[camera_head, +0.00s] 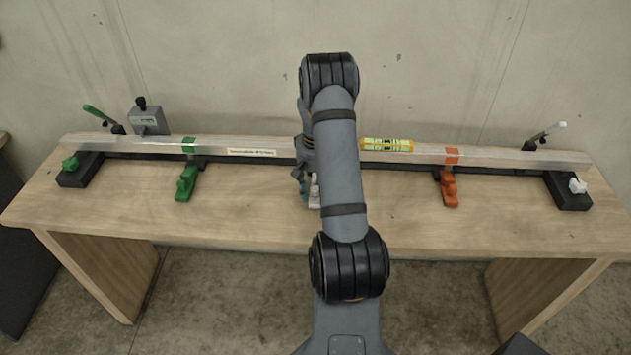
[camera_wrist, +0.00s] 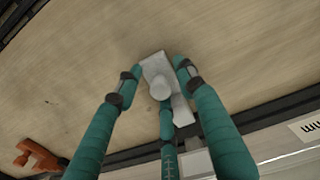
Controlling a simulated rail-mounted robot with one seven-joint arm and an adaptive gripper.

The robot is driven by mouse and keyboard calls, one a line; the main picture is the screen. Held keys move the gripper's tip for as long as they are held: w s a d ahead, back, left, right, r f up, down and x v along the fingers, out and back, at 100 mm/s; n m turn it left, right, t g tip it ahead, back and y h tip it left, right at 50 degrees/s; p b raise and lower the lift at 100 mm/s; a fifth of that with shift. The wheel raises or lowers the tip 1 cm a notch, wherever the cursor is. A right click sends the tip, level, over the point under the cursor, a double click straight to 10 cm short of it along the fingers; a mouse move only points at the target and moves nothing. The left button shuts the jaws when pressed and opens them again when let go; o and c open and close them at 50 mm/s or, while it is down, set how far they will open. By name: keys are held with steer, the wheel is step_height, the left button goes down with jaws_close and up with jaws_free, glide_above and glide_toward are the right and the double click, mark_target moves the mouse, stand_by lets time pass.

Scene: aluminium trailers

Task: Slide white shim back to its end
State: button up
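A pale white shim (camera_wrist: 157,68) with a round knob lies on the wooden table in the wrist view. My gripper (camera_wrist: 158,68) is over it, with teal fingers on both sides and a third finger at its near side. The fingers are apart; I cannot tell whether they touch the shim. In the head view my arm hides most of the gripper (camera_head: 303,180), and only a bit of the white shim (camera_head: 314,190) shows at the beam's front near the middle. A long aluminium beam (camera_head: 330,148) runs across the table. A white knob sits on the right black end block (camera_head: 568,196).
A green shim (camera_head: 187,183) and an orange shim (camera_head: 449,188) stick out in front of the beam. A yellow-green spirit level (camera_head: 386,145) rests on the beam. A grey device (camera_head: 148,121) and clamps stand behind it. The table front (camera_head: 250,215) is clear.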

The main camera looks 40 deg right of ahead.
step_height(320, 180, up, 11)
steer(key=shift+r, duration=0.2)
stand_by(0.5)
